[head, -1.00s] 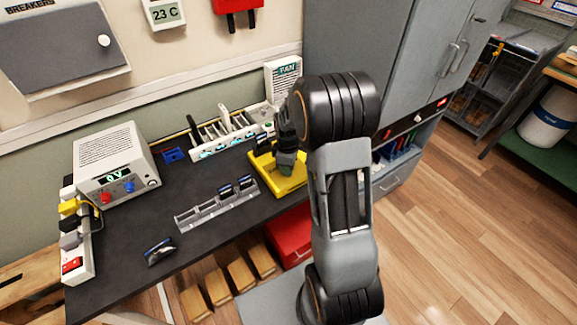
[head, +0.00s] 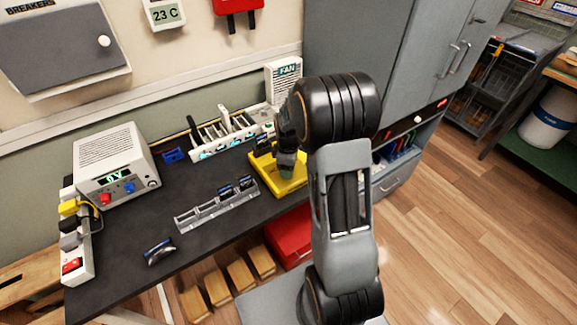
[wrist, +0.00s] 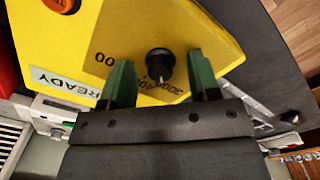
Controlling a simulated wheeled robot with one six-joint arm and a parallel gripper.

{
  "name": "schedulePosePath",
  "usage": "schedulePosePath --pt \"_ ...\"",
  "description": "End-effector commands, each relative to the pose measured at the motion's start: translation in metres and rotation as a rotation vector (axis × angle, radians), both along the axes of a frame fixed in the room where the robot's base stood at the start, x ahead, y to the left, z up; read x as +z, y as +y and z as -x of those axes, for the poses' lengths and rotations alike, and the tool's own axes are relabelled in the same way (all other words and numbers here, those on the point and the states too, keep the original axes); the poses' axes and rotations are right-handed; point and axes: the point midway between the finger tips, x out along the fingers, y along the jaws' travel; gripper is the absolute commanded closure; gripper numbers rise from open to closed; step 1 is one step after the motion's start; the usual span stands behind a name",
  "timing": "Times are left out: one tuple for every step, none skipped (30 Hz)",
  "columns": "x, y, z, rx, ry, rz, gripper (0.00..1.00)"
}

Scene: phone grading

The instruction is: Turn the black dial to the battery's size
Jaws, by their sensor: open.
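The black dial (wrist: 160,63) shows in the wrist view on the sloped face of a yellow device (wrist: 205,35). Printed numbers around it are partly hidden; "00" and what looks like "3000" are legible. My gripper (wrist: 160,80) is open, its two green fingers on either side of the dial with gaps between; I cannot tell whether they touch it. In the head view the yellow device (head: 285,186) sits at the right end of the dark bench, and my arm hides its dial. I cannot make out a battery's size marking.
A "READY" label (wrist: 62,84) and a red-orange part (wrist: 90,8) are on the yellow device. A grey tray (head: 217,207) with phones lies left of it. A phone (head: 158,252) lies at the bench's front left. A power supply (head: 115,165) stands behind.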

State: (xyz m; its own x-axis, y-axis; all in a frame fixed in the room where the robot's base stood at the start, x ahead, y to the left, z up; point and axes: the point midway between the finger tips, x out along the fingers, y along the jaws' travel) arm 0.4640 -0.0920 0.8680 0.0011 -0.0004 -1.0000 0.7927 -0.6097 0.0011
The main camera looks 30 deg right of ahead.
Motion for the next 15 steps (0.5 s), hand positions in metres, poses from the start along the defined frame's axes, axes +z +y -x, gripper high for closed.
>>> schedulePosePath --pt "0.000 0.000 0.000 0.000 0.001 -0.001 0.44" --pt "0.000 0.000 0.000 0.000 0.001 -0.001 0.44" --pt "0.001 0.000 0.000 0.000 0.000 0.000 0.44" --pt "0.002 0.000 0.000 0.000 0.000 0.000 0.44" --pt "0.004 0.000 0.000 0.000 0.000 0.000 0.44" --pt "0.007 0.000 0.000 0.000 -0.001 0.001 0.44" --pt "0.011 0.000 0.000 0.000 -0.002 0.000 0.44" --pt "0.015 0.000 -0.001 0.000 -0.003 0.001 0.44" --pt "0.021 0.000 0.000 0.000 -0.002 0.000 0.44" --pt "0.027 0.000 -0.001 0.000 -0.004 0.001 0.44" --pt "0.033 0.000 0.000 0.000 -0.004 0.001 0.44" --pt "0.041 0.000 -0.001 0.000 -0.005 0.001 0.44" --pt "0.048 0.000 -0.001 0.000 -0.005 0.001 0.44" --pt "0.054 0.000 -0.001 0.000 -0.005 0.001 0.44" --pt "0.063 0.000 -0.001 0.000 -0.005 0.001 0.44"
